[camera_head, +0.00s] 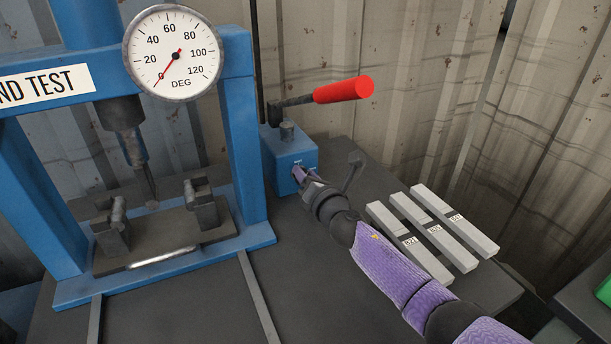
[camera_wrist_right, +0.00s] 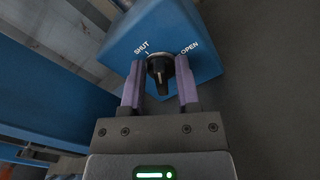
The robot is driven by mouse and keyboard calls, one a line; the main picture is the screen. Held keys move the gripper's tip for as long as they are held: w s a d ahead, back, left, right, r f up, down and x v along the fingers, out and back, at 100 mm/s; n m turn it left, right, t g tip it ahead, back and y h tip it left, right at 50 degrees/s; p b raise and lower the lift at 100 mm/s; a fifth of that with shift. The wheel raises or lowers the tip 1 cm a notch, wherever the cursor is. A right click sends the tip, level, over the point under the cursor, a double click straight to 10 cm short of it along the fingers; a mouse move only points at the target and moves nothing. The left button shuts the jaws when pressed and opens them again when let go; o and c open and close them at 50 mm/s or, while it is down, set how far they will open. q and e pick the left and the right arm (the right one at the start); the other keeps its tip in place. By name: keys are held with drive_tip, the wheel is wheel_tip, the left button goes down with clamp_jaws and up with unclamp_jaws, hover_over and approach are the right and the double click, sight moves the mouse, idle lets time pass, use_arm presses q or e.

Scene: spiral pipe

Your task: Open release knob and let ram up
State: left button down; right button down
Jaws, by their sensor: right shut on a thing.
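The blue press frame (camera_head: 240,120) stands at the left, with its dark ram (camera_head: 133,145) hanging above two dark supports (camera_head: 203,205). A blue pump block (camera_head: 284,160) stands to the right of the frame. My right gripper (camera_head: 300,176) reaches the front of this block. In the right wrist view, its purple fingers (camera_wrist_right: 160,88) are shut on the black release knob (camera_wrist_right: 160,70), one on each side. SHUT is printed up and left of the knob, OPEN up and right. The head view hides the knob behind the gripper. My left gripper is out of view.
A red-handled lever (camera_head: 342,90) sticks out right above the pump block. The round DEG gauge (camera_head: 172,52) has its red needle near 0. Several labelled grey bars (camera_head: 433,228) lie on the dark table right of my arm. A corrugated wall closes off the back.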

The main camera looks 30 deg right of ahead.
drive_tip(key=m, duration=0.5)
drive_tip(key=shift+d+f+m, duration=0.2)
drive_tip(key=shift+f+m, duration=0.05)
drive_tip(key=shift+m, duration=0.05)
drive_tip(key=m, duration=0.2)
drive_tip(key=shift+f+m, duration=0.1)
drive_tip(key=shift+m, duration=0.2)
drive_tip(key=shift+f+m, duration=0.1)
drive_tip(key=shift+m, duration=1.4)
drive_tip(key=shift+f, duration=0.1)
